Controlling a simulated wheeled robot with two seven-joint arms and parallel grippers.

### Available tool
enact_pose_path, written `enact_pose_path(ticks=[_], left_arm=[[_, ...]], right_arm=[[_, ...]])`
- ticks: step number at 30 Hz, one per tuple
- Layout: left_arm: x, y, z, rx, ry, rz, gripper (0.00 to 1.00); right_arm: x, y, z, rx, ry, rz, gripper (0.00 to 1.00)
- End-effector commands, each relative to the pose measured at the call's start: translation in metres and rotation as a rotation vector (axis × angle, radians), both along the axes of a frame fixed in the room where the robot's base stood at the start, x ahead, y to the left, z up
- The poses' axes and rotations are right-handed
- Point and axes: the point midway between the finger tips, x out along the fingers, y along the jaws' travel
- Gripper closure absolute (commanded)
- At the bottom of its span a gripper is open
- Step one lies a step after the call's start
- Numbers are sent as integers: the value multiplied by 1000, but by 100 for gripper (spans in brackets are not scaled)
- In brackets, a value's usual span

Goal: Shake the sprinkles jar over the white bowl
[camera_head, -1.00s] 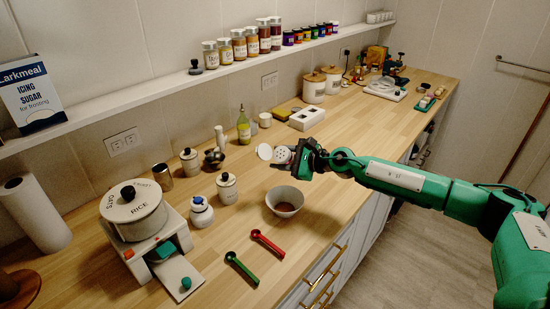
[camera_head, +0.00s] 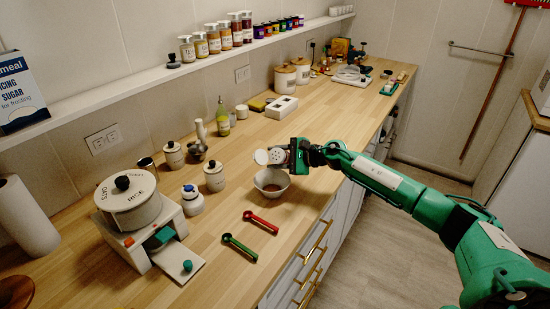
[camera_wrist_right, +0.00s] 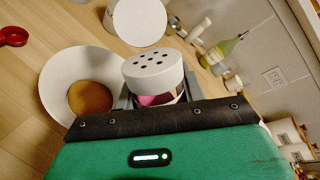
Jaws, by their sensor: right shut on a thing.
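The white bowl (camera_head: 270,186) stands on the wooden counter with something brown in it. It also shows in the right wrist view (camera_wrist_right: 60,78). My right gripper (camera_head: 295,157) is shut on the sprinkles jar (camera_head: 277,156), which lies tilted on its side above the bowl's far rim. In the right wrist view the jar (camera_wrist_right: 153,72) shows a white lid with several dark holes and pink contents below it; a round white flip cap (camera_wrist_right: 140,22) stands open beside the lid. The gripper hides the jar's lower part. My left gripper is not in view.
A red spoon (camera_head: 260,222) and a green spoon (camera_head: 239,247) lie in front of the bowl. Lidded white jars (camera_head: 214,177) and a white round canister (camera_head: 130,205) stand to the left. A green bottle (camera_head: 222,118) stands behind. Counter right of the bowl is clear.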

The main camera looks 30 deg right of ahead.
Motion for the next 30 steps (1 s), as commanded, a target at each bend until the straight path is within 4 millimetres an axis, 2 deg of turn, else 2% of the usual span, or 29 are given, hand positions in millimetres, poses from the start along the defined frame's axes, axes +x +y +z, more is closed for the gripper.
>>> enact_pose_path(ticks=[5,9,14,20,24,30], left_arm=[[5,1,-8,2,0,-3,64],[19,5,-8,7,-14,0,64],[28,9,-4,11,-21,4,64],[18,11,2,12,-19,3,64],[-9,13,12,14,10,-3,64],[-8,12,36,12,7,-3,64]], right_arm=[[0,-1,-3,-2,-2,-2,85],[1,-4,0,-139,-82,-2,85],[3,-7,3,-315,-185,-1,85],[5,-10,7,-509,-300,-2,85],[5,-10,14,-601,-353,-3,85],[5,-10,19,-709,-417,-3,85]])
